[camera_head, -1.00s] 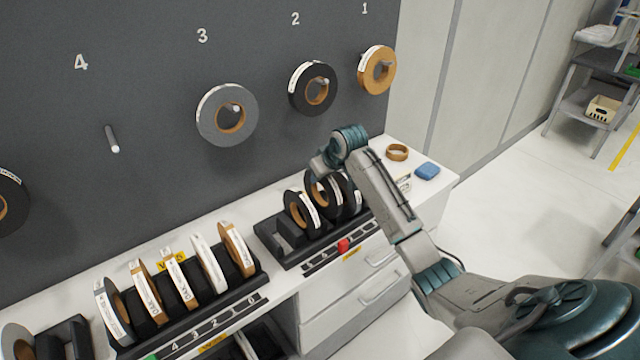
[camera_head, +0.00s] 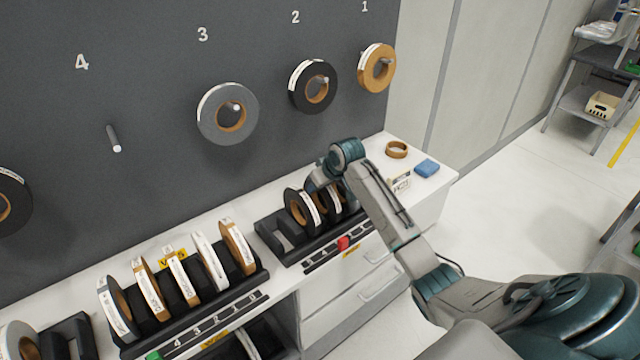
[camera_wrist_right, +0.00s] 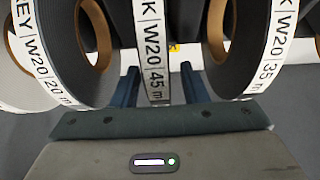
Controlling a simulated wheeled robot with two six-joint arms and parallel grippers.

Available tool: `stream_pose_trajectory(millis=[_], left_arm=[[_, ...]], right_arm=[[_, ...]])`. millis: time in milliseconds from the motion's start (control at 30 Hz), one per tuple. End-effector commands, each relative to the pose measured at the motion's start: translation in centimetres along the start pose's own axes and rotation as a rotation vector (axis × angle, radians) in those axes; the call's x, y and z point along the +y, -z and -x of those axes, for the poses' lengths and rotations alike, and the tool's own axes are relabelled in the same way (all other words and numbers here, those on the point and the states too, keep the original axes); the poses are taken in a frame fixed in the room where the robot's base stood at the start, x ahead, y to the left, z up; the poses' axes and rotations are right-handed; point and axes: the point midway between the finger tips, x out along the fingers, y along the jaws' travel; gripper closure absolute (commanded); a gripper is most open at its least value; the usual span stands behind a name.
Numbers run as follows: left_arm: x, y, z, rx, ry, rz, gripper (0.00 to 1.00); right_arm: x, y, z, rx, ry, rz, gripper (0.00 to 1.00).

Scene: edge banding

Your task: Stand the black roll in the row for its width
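The black roll (camera_wrist_right: 152,50), with a white label ending in "K W20 45 m", stands between the fingers of my right gripper (camera_wrist_right: 160,84) in the right wrist view. The fingers are spread, with a visible gap on the right side of the roll. A roll labelled "EY W20 20 m" (camera_wrist_right: 73,55) is on its left, and a black "K W20 35 m" roll (camera_wrist_right: 245,50) on its right. In the head view these rolls stand in the right-hand black rack (camera_head: 283,238), and my right gripper (camera_head: 320,182) is over them, its fingertips hidden. My left gripper is out of view.
A left-hand rack (camera_head: 200,322) holds several labelled rolls. A red piece (camera_head: 343,243) sits on the right rack's front strip. A brown ring (camera_head: 397,150) and a blue block (camera_head: 427,168) lie at the counter's right end. Rolls hang on wall pegs; peg 4 (camera_head: 114,138) is empty.

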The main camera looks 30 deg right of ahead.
Motion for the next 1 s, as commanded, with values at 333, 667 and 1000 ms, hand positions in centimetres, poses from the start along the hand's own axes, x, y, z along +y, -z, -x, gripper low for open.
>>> stream_pose_trajectory(millis=[333, 667, 1000], left_arm=[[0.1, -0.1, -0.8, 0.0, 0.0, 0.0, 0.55], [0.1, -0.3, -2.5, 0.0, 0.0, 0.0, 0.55], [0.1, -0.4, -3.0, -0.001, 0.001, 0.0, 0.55]], right_arm=[[0.1, 0.3, 2.5, 0.004, -0.003, 0.003, 0.6], [0.1, 0.2, 9.5, 0.003, -0.003, 0.002, 0.6], [0.0, 0.3, 12.5, 0.001, 0.0, 0.0, 0.6]])
